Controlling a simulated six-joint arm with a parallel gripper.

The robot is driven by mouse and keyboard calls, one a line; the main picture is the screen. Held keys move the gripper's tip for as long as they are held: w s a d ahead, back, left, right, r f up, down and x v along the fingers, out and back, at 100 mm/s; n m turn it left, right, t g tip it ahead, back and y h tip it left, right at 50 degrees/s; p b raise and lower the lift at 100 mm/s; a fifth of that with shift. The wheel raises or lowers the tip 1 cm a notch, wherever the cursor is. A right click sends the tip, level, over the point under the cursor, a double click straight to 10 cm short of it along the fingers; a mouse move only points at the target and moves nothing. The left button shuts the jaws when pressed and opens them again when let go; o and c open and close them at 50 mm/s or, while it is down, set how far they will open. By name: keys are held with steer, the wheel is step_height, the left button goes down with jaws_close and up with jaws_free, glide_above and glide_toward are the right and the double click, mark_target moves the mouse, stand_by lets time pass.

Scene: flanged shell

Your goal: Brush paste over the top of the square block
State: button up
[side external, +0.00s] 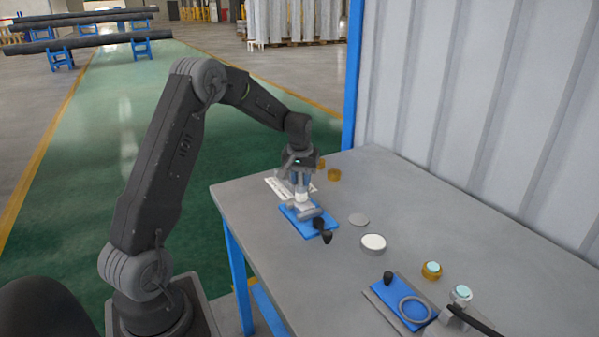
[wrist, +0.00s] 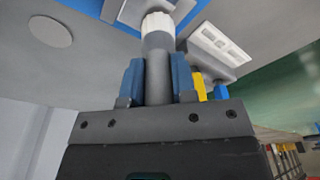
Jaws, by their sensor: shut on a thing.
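The brush's white tip (side external: 301,197) also shows in the wrist view. A grey block (side external: 305,211) sits on the blue plate (side external: 322,228) right under the tip. The tip hides part of the block, and I cannot tell whether they touch. A round dish with a white top (side external: 373,242), possibly paste, stands to the right.
Black knobs (side external: 318,223) stand at the blue plate's edge. A flat grey disc (side external: 358,219) lies near the dish. A second blue plate (side external: 384,293) with a grey ring (side external: 415,309) is at front right.

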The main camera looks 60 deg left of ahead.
steer(key=d, duration=0.1)
steer(key=d+r, duration=0.1)
steer(key=d, duration=0.1)
steer(key=shift+d, duration=1)
steer(key=shift+a, duration=3.2)
steer(key=shift+f, duration=0.3)
step_height(320, 180, up, 7)
steer(key=shift+s, duration=0.1)
